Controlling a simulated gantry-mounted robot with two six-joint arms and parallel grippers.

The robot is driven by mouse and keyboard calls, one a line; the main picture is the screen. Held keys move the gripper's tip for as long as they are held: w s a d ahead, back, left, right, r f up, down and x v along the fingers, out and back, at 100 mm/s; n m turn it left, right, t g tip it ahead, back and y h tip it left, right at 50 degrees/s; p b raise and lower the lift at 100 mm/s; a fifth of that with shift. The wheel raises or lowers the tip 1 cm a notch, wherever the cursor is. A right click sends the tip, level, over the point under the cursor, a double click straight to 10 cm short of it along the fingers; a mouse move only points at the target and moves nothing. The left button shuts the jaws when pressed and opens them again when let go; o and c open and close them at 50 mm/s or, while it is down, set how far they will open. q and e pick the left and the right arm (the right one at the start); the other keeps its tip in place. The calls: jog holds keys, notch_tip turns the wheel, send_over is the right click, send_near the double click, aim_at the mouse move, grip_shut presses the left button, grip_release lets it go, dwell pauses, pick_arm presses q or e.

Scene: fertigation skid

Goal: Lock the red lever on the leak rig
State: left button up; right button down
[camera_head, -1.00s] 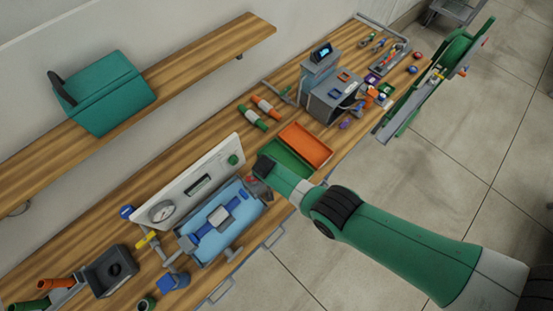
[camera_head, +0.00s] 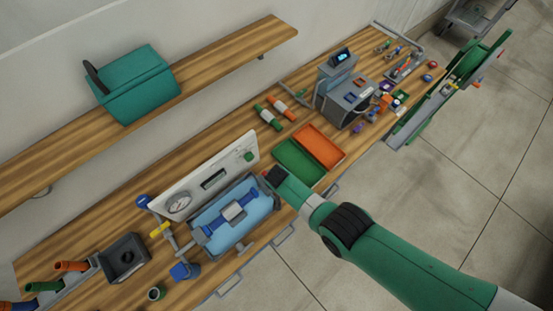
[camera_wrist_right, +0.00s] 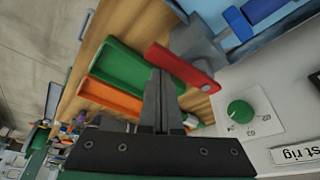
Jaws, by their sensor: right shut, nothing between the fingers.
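The leak rig is a white panel (camera_head: 178,188) with a gauge and a green knob, standing behind a blue basin (camera_head: 254,210) on the bench. The red lever (camera_wrist_right: 183,67) is at the rig's right end and lies slanted across the right wrist view; only a small red bit shows in the head view. My right gripper (camera_wrist_right: 160,78) is shut and empty, with its fingertips right at the lever's side near its free end. I cannot tell whether they touch it. In the head view the gripper (camera_head: 268,177) hides most of the lever. My left gripper is not in view.
A green tray (camera_head: 298,164) and an orange tray (camera_head: 334,155) sit just right of the rig. A grey instrument box (camera_head: 342,103) stands beyond them. A shelf with a teal box (camera_head: 140,85) hangs above.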

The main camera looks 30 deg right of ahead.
jog(key=shift+s+a, duration=0.15)
jog(key=shift+a, duration=0.3)
dwell(0.4)
